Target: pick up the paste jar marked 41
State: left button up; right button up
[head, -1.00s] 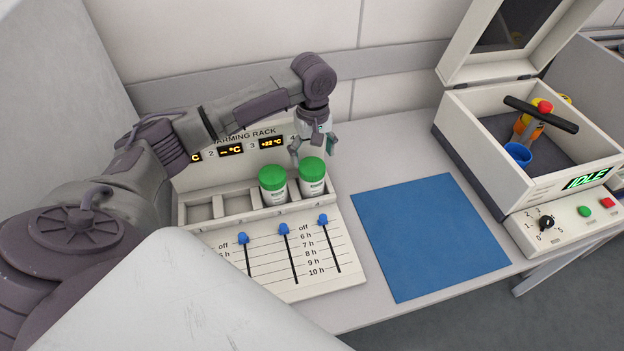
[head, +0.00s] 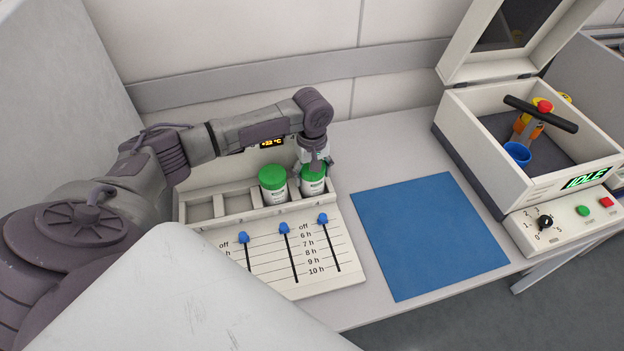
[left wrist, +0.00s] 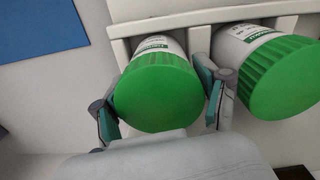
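Two white paste jars with green lids stand in the warming rack (head: 235,222). The right jar (head: 314,187) is in the rightmost slot, and the other jar (head: 272,186) is in the slot to its left. My left gripper (head: 314,168) is lowered over the right jar. In the left wrist view its fingers (left wrist: 160,103) stand on either side of that jar's green lid (left wrist: 157,92), open, with a small gap on at least one side. The neighbouring jar (left wrist: 280,75) is close beside one finger. The numbers on the labels are too small to read. My right gripper is not in view.
A blue mat (head: 430,235) lies on the table right of the rack and is empty. An open-lidded machine (head: 480,140) showing IDLE stands at the right, with a blue cup (head: 517,154) inside. Blue sliders (head: 284,229) sit on the rack's front panel.

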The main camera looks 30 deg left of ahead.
pick_arm(q)
jog(key=c, duration=1)
jog(key=shift+c, duration=0.5)
jog(key=shift+r, duration=0.1)
